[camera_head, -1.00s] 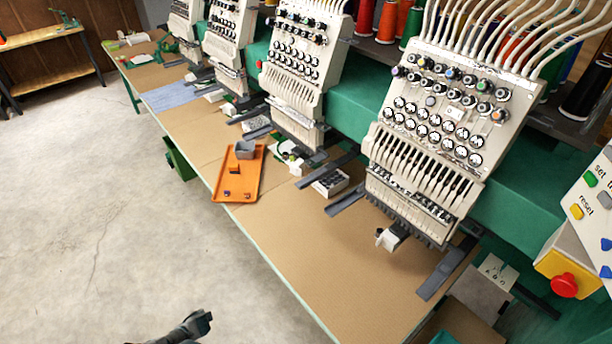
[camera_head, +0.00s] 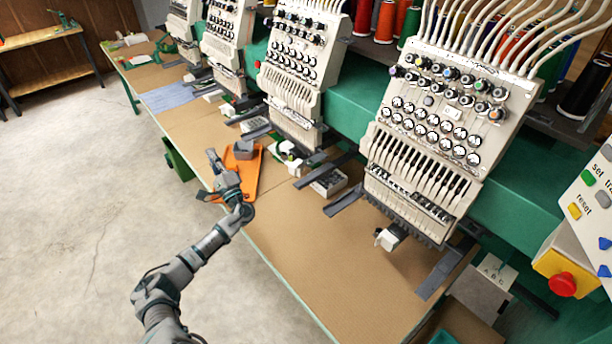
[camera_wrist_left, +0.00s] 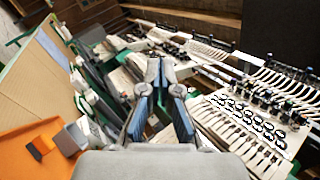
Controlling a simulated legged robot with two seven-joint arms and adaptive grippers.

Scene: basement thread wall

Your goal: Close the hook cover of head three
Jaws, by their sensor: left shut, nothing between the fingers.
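Several white embroidery heads stand in a row: the nearest (camera_head: 430,120), a second (camera_head: 297,75) and a farther one (camera_head: 228,40). No number is readable, so I cannot tell which is head three. Under the second head, small white and green parts (camera_head: 290,152) sit at the table's back beside grey arms; I cannot make out whether a hook cover there is open. A white block (camera_head: 390,237) is under the nearest head. My left gripper (camera_head: 213,158) is over the orange tray, shut and empty; its fingers also show in the left wrist view (camera_wrist_left: 160,70). My right gripper is not in view.
The orange tray (camera_head: 247,180) holds a grey bin (camera_head: 243,149); it shows in the left wrist view (camera_wrist_left: 22,158). Grey arms (camera_head: 343,200) jut over the brown tabletop (camera_head: 300,250). A control panel with a red button (camera_head: 562,284) stands at right.

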